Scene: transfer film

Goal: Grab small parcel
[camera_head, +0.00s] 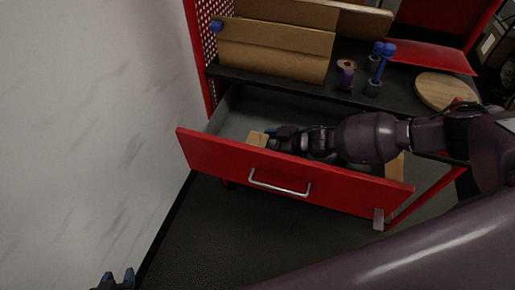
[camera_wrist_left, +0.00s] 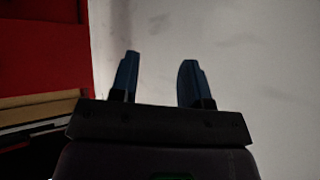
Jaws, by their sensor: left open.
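A small tan parcel (camera_head: 257,139) lies in the open red drawer (camera_head: 228,160), towards its left end. My right arm reaches into the drawer from the right. Its gripper (camera_head: 271,133), with a blue fingertip showing, is right beside the parcel; I cannot tell whether it touches or grips it. My left gripper (camera_head: 116,279) is at the bottom left edge of the head view, far from the drawer. In the left wrist view its two blue fingers (camera_wrist_left: 159,80) stand apart with nothing between them, in front of a pale wall.
Large cardboard boxes (camera_head: 272,48) stand on the dark worktop (camera_head: 300,92) above the drawer. A white wall (camera_head: 90,120) bounds the left side.

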